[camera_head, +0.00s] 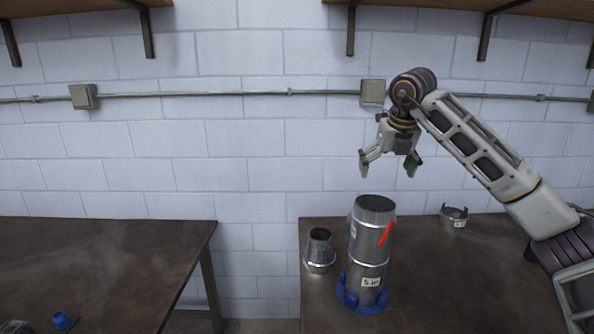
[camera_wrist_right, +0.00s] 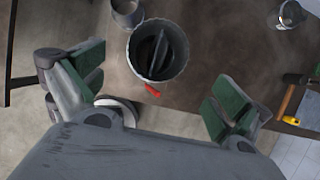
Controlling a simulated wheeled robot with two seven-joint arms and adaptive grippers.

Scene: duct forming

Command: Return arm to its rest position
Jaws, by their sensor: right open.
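My right gripper (camera_head: 389,166) is open and empty. It hangs in the air above and slightly right of a tall metal duct (camera_head: 367,250), clear of its rim. The duct stands upright in a blue ring base (camera_head: 362,300) on the right table, with a red strip on its side and a "5 in" label. In the right wrist view the two green-padded fingers (camera_wrist_right: 155,85) are spread wide, and the duct's open top (camera_wrist_right: 158,50) shows between and beyond them. Something dark stands inside the duct opening. My left gripper is not in view.
A short metal cone piece (camera_head: 320,250) stands left of the duct. A small metal collar (camera_head: 453,218) lies at the back right. A hammer (camera_wrist_right: 292,98) shows in the right wrist view. The left table (camera_head: 120,260) has small blue and grey parts at its front; a gap separates the tables.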

